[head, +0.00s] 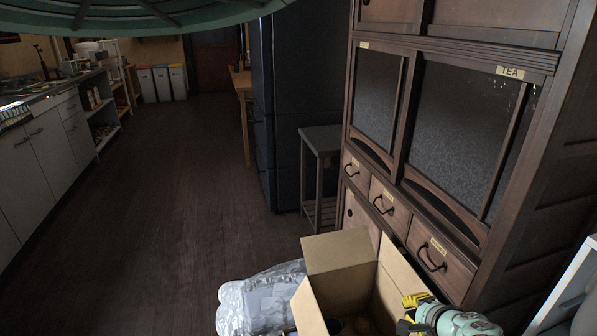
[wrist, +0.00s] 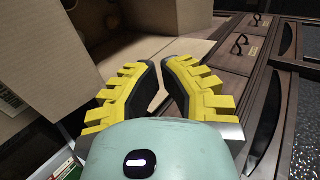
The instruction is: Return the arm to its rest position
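My gripper has yellow ribbed fingers with black inner pads. In the wrist view my gripper (wrist: 161,68) points away from the camera, its two fingers leaning toward each other with a narrow wedge-shaped gap between them. Their tips come close, and I cannot tell whether they touch. Nothing shows between the pads. In the head view my gripper (head: 413,305) is at the lower right, beside the open cardboard box (head: 338,253) and in front of the wooden cabinet (head: 455,262). Most of my arm is out of view.
A plastic-wrapped bundle (head: 260,302) lies left of the box. A small side table (head: 322,140) stands between the cabinet and a dark fridge (head: 285,90). A white-edged panel (head: 572,285) is at the far right. The wooden floor (head: 165,190) at left is clear.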

